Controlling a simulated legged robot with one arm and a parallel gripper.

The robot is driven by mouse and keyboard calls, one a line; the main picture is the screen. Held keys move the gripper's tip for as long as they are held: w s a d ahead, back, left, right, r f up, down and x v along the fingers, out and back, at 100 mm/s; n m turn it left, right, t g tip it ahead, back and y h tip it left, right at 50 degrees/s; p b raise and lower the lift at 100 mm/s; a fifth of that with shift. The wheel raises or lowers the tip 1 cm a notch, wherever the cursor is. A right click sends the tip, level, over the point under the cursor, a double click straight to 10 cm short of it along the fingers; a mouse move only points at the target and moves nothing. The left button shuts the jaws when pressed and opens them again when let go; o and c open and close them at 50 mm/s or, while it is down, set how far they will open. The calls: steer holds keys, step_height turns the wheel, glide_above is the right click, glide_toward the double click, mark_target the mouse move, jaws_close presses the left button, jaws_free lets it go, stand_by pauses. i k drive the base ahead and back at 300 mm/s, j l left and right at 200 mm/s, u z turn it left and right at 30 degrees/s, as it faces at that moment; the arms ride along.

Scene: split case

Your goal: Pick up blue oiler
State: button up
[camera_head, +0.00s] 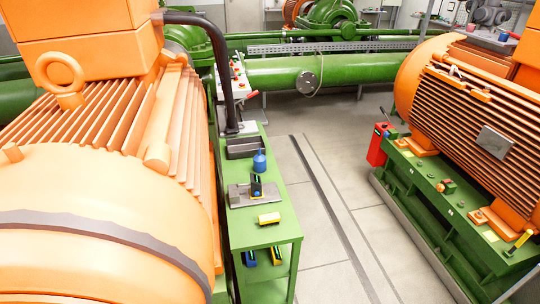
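The blue oiler (260,161) is a small bottle-like thing with a narrow top. It stands upright on the green workbench (286,232) in the middle of the view. It is just right of a dark open tray (244,148) and behind a grey metal piece (240,196) with a dark, blue-marked device (257,186) on it. My gripper is not in view, so its state and its place relative to the oiler are hidden.
A large orange motor (100,210) crowds the bench's left side. A dark bent pipe (227,75) rises behind the tray. A yellow-and-white box (269,218) lies near the bench's front. Open floor (330,215) lies right of the bench, before another orange motor (475,110).

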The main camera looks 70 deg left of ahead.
mark_target(259, 160)
steer(key=u, duration=2.5)
steer(key=i+l+u, duration=0.15)
steer(key=u, duration=0.3)
steer(key=i+l+u, duration=0.1)
steer(key=u, duration=0.3)
steer(key=l+u, duration=0.3)
steer(key=u, duration=0.15)
steer(key=i+l+u, duration=0.15)
steer(key=l, duration=0.65)
steer(key=i+l+u, duration=0.15)
steer(key=l, duration=0.65)
steer(key=l+u, duration=0.15)
steer(key=l, duration=0.65)
